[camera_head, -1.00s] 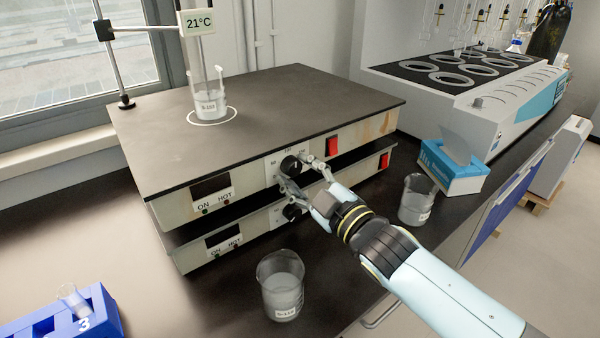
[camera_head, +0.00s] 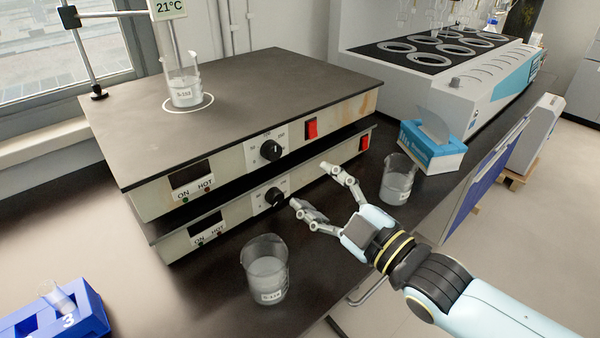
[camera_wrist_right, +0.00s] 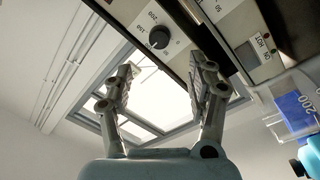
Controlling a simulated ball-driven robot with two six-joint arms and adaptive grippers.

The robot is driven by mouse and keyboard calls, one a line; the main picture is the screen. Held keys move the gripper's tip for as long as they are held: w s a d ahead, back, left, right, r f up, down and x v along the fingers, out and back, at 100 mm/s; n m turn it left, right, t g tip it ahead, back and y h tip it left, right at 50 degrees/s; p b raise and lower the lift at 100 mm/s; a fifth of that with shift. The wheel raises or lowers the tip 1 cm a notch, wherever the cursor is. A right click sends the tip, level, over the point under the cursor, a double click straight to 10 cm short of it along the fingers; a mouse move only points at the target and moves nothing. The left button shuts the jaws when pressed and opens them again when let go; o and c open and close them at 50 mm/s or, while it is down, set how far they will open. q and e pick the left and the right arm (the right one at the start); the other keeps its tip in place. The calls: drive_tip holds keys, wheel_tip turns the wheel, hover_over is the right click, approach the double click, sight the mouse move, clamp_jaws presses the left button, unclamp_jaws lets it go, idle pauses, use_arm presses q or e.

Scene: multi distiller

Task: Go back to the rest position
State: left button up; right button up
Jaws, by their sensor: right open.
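My right gripper (camera_head: 309,190) is open and empty in front of the stacked hot plates, apart from the upper control knob (camera_head: 271,151). Its two fingers are spread in the right wrist view (camera_wrist_right: 165,85), with a knob (camera_wrist_right: 159,38) beyond them. The upper hot plate (camera_head: 230,110) has a dark top, a red switch and ON and HOT lamps. The lower hot plate (camera_head: 215,228) sits under it with its own knob (camera_head: 275,197). My left gripper does not show.
A beaker (camera_head: 266,270) stands left of my right gripper and another beaker (camera_head: 397,180) stands close behind it to the right. A third beaker (camera_head: 183,82) stands on the upper plate. A tissue box (camera_head: 432,150), a blue rack (camera_head: 88,312) and a water bath (camera_head: 470,95) are around.

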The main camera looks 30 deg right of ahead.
drive_tip(key=shift+s, duration=0.7)
